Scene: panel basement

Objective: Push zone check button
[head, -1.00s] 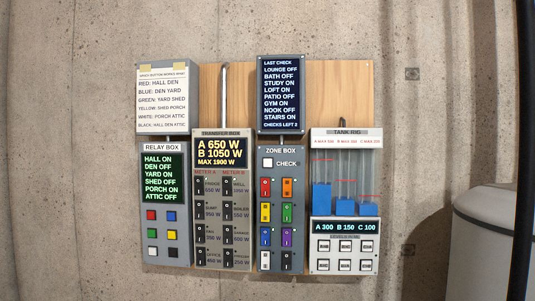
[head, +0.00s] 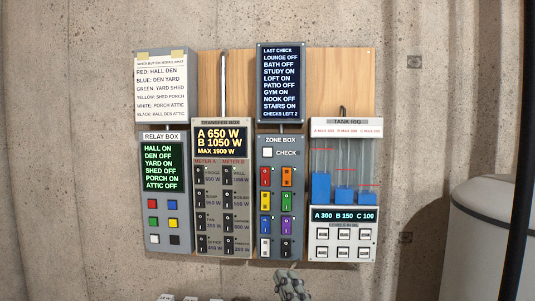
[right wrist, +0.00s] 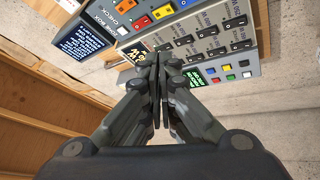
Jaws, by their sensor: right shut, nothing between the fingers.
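The zone box (head: 298,150) is a grey panel on the wooden board. Its white check button (head: 267,152) is at the top left of the box, beside the word CHECK. It also shows in the right wrist view (right wrist: 122,31). Below it are two columns of coloured rocker switches. The dark screen (head: 281,85) above reads LAST CHECK, with STUDY, LOFT, GYM and STAIRS on, and CHECKS LEFT 2. My right gripper (head: 288,274) is below the zone box, apart from the button. In the right wrist view its fingers (right wrist: 158,60) are shut and empty. My left gripper is not in view.
The relay box (head: 164,210) and transfer box (head: 222,185) stand left of the zone box, and the tank rig (head: 343,215) right of it. A paper note (head: 161,90) hangs at upper left. A white bin (head: 490,225) stands at right. Bare concrete wall surrounds the board.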

